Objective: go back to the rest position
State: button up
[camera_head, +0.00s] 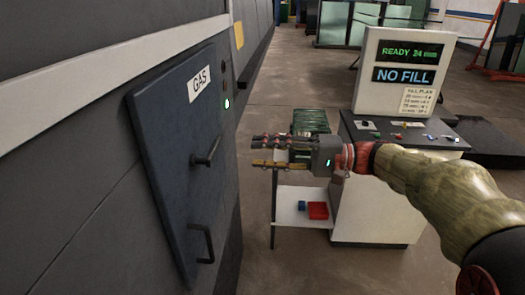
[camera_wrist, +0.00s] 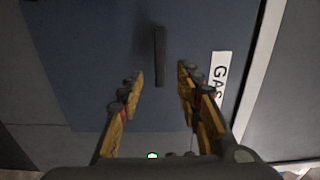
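My gripper (camera_head: 253,150) is held out level in front of the dark blue GAS door (camera_head: 170,130), to the right of its lever handle (camera_head: 206,153) in the head view. In the wrist view its two yellow and dark fingers stand apart, and the gripper (camera_wrist: 161,74) is open with nothing held. A dark bar (camera_wrist: 160,50) on the door shows beyond the gap between the fingertips; it looks like the lever. A gap shows between fingers and lever in the head view. I cannot tell whether the door is fully closed.
A lower pull handle (camera_head: 203,244) sticks out from the door. A white console (camera_head: 385,205) reading "READY 24 mm" and "NO FILL" stands behind my arm. A low shelf (camera_head: 290,216) holds a red tray (camera_head: 317,210) and a blue item.

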jog(key=s+d+f+m+h, duration=0.1)
jog(key=s+d+f+h, duration=0.15)
jog(key=f, duration=0.35)
jog(key=s+d+f+m+h, duration=0.1)
jog(key=s+f+h, duration=0.25)
jog(key=f, duration=0.35)
jog(key=s+d+f+m+h, duration=0.1)
jog(key=s+d+f+h, duration=0.15)
jog(key=f, duration=0.35)
jog(key=s+d+f+n+t+h, duration=0.1)
jog(key=s+d+f+h, duration=0.3)
jog(key=s+d+h, duration=0.4)
jog(key=s+d+r+n+t+h, duration=0.1)
jog(key=s+d+r+n+t, duration=0.1)
jog(key=s, duration=0.6)
jog(key=d+r+t, duration=0.1)
jog(key=d+r, duration=0.1)
jog(key=d, duration=0.1)
jog(key=shift+r+n, duration=0.35)
jog(key=shift+n, duration=0.05)
jog(key=shift+s+h, duration=0.1)
jog(key=shift+h, duration=0.15)
jog(key=shift+c, duration=0.5)
